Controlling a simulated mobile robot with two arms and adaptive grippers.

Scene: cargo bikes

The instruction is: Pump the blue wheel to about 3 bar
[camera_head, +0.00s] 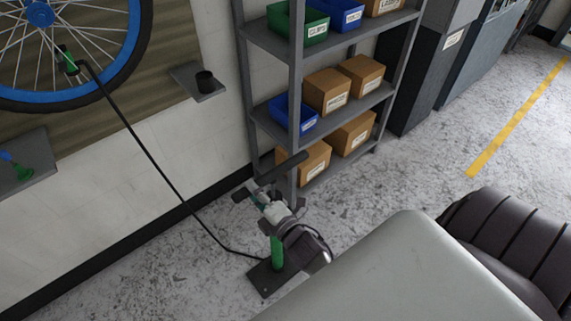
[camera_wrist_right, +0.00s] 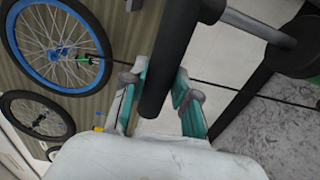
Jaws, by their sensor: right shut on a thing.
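The blue wheel (camera_head: 68,99) hangs on the wall at the upper left, and it also shows in the right wrist view (camera_wrist_right: 40,78). A black hose (camera_head: 150,157) runs from a green-and-black connector (camera_head: 68,62) at the wheel down to the floor pump. The pump's green barrel (camera_head: 277,252) stands upright on a dark base (camera_head: 265,280). My right gripper (camera_wrist_right: 155,95) is shut on the black pump handle (camera_wrist_right: 168,65), one finger on each side. A bare metal rod (camera_wrist_right: 250,20) shows between handle and barrel top. I cannot read any pressure. My left gripper is out of view.
A grey shelf rack (camera_head: 292,100) with cardboard boxes and bins stands just behind the pump. A small wall shelf (camera_head: 197,85) holds a black cup. Another wheel (camera_wrist_right: 35,118) shows in the wrist view.

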